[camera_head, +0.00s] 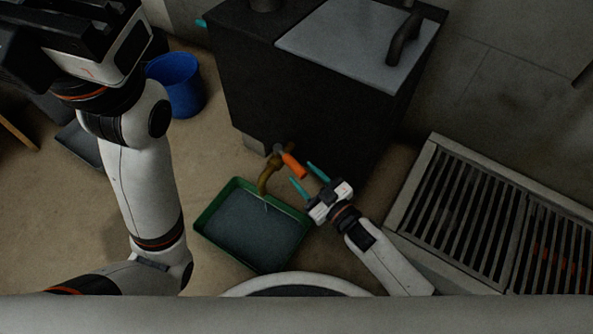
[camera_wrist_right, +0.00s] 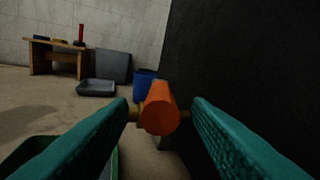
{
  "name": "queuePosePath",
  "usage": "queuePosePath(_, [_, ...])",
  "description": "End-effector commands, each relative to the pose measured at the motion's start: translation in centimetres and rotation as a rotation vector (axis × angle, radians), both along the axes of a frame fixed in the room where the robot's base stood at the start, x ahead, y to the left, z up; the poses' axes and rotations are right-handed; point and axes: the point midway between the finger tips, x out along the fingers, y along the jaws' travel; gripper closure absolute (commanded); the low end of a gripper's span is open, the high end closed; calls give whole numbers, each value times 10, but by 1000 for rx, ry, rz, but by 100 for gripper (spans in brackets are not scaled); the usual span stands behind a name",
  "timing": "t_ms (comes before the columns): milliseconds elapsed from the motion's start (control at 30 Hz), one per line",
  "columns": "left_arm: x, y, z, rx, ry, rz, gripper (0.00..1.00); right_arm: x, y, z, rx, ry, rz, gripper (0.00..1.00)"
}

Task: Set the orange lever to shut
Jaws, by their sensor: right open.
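The orange lever (camera_head: 293,165) sits on a brass tap (camera_head: 265,182) low at the front of a dark tank. It points down and to the right in the head view. My right gripper (camera_head: 302,174) is open, its teal fingers on either side of the lever's free end. In the right wrist view the lever (camera_wrist_right: 159,108) shows end-on between the two fingers, with a gap on each side. My left arm stands at the left of the head view; its fingers are not seen.
A green tray (camera_head: 205,220) lies below the tap, and a thin pale streak shows under the spout. The dark tank (camera_head: 300,100) rises behind the lever. A slatted radiator (camera_head: 410,215) is on the right. A blue bucket (camera_head: 176,85) stands at the back left.

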Motion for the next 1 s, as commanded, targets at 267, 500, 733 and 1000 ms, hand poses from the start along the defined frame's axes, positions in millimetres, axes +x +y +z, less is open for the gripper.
queuePosePath(267, [-14, -1, 3, 3, -52, 3, 64, 28, 22, -1, 1, -1, 0, 55])
queuePosePath(500, [-16, -1, 5, 4, -57, 3, 64, 31, 25, 0, 0, 0, 0, 55])
queuePosePath(733, [-16, -1, 5, 4, -57, 3, 64, 31, 25, 0, -1, 1, 0, 73])
queuePosePath(1000, [-16, -2, 5, 4, -57, 3, 64, 31, 25, 0, -1, 1, 0, 100])
